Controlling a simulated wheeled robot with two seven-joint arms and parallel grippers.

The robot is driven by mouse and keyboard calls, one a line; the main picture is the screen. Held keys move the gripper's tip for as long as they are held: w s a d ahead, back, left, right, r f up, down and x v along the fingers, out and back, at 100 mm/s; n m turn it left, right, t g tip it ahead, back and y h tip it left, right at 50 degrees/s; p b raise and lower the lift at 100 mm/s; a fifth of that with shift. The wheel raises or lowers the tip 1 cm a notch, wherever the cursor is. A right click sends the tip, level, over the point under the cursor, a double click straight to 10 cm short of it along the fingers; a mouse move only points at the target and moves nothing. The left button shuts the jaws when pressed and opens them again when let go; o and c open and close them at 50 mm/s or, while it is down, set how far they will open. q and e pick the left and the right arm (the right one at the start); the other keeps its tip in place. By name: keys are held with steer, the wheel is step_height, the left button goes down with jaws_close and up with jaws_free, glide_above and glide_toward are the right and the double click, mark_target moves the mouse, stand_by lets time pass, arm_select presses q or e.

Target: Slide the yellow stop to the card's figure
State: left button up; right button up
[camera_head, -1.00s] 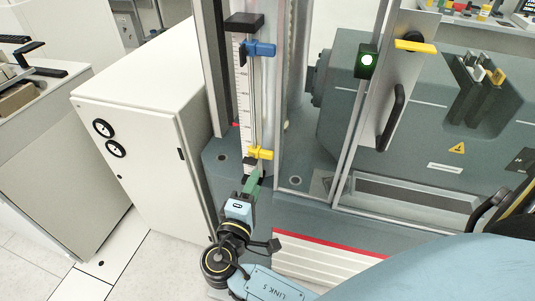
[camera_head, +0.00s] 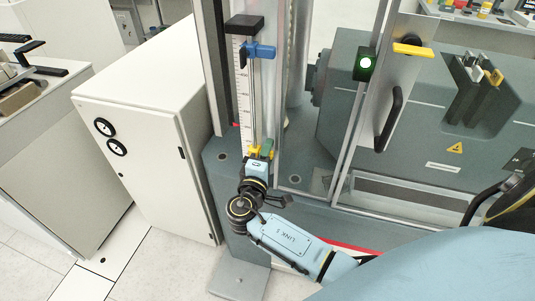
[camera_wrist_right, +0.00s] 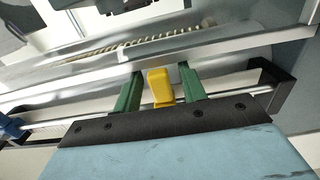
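The yellow stop (camera_head: 254,152) is low on the upright scale (camera_head: 246,105), whose numbers are too small to read. The blue stop (camera_head: 259,51) sits near the top of the same rail. My right gripper (camera_head: 261,151) is at the yellow stop in the head view. In the right wrist view the yellow stop (camera_wrist_right: 160,88) stands between the two green fingers of my right gripper (camera_wrist_right: 161,78). Small gaps show on both sides, so the fingers are open around it. My left gripper is not in view. I cannot make out a card.
A white cabinet (camera_head: 150,85) stands left of the scale. To the right are a metal door frame with a black handle (camera_head: 389,119) and a grey machine (camera_head: 430,120). A glossy post stands close behind the rail.

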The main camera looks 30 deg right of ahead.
jaws_close()
step_height(320, 180, down, 8)
steer(key=b, duration=0.7)
steer(key=shift+o, duration=0.3)
jaws_free()
steer(key=b+v, duration=0.1)
steer(key=v, duration=1.2)
steer(key=shift+s+a, duration=0.15)
steer(key=shift+s, duration=0.05)
